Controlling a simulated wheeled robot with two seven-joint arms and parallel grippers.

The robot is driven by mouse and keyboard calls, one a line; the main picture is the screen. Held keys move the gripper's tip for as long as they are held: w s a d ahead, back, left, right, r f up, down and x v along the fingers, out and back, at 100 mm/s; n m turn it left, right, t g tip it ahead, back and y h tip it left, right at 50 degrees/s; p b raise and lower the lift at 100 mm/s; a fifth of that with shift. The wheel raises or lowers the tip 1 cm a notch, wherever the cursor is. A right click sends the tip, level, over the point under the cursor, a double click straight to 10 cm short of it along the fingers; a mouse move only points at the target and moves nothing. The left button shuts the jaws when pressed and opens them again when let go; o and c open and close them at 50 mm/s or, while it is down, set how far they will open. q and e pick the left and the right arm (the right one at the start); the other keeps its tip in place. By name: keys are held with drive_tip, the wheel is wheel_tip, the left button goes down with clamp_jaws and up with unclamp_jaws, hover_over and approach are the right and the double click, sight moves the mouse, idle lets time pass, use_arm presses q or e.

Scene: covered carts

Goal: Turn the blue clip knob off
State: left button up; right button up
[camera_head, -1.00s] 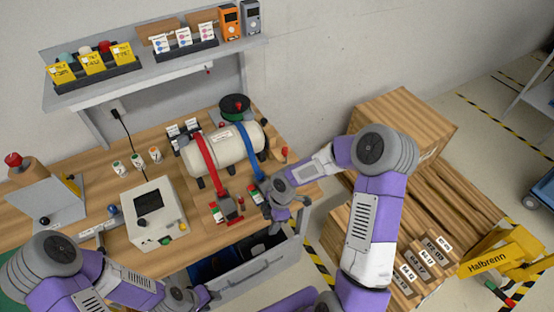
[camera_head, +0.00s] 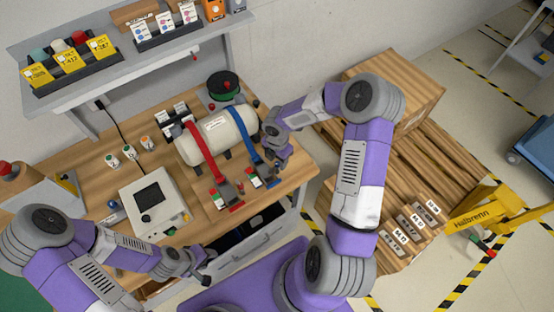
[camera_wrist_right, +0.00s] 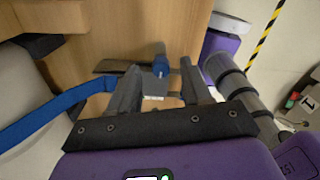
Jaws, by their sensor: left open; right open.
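The blue strap (camera_head: 243,135) runs over a pale tank (camera_head: 203,145) to a clip at its lower end. In the right wrist view the blue knob (camera_wrist_right: 160,66) stands beyond a grey clip block (camera_wrist_right: 155,88), between the finger lines. My right gripper (camera_head: 280,164) is over the clip in the head view and partly hides it. In the wrist view its fingers (camera_wrist_right: 158,85) are apart, either side of the clip; contact cannot be told. My left gripper (camera_head: 200,275) is open and empty near the bench's front edge.
A red strap (camera_head: 200,155) with its own clip lies left of the blue one. A grey control box (camera_head: 155,200) stands further left. Cardboard boxes (camera_head: 400,90) and a pallet lie right of the bench. An open drawer (camera_head: 250,250) sits below the bench front.

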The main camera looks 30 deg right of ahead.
drive_tip(key=shift+s+f, duration=0.15)
drive_tip(key=shift+f, duration=0.25)
drive_tip(key=shift+c, duration=0.5)
clamp_jaws()
